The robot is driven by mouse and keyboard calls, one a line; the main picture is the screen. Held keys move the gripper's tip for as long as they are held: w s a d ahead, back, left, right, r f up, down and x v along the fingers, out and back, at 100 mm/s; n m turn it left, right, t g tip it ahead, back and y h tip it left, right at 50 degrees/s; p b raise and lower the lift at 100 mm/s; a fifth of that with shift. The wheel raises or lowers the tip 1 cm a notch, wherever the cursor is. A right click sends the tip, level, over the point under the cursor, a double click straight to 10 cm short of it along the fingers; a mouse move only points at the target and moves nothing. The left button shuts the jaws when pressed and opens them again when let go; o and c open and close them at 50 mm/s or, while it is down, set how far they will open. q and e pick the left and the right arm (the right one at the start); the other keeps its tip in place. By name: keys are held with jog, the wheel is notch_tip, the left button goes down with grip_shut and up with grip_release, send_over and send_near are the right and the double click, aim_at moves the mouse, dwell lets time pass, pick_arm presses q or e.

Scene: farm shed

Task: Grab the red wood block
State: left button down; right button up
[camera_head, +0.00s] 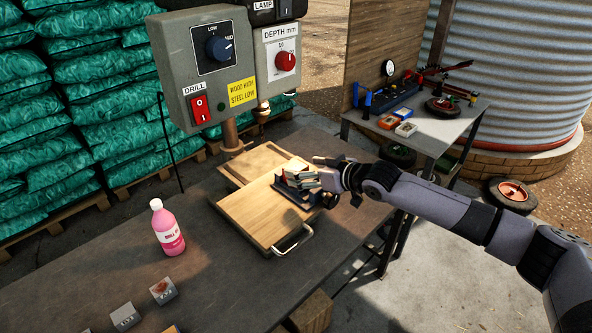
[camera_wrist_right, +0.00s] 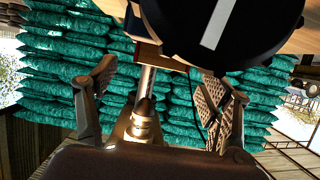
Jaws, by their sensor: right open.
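My left gripper is not in view.
A pink bottle (camera_head: 167,228) stands on the dark bench (camera_head: 225,290). Another grey block (camera_head: 124,317) is at the front left. The wooden board (camera_head: 258,218) has a metal handle. The drill control box (camera_head: 205,70) rises behind. A side table (camera_head: 440,130) holds tools.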

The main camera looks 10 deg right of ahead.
aim_at(297, 168)
jog(key=shift+x, duration=1.5)
jog(key=shift+r, duration=0.1)
jog(key=c, duration=1.2)
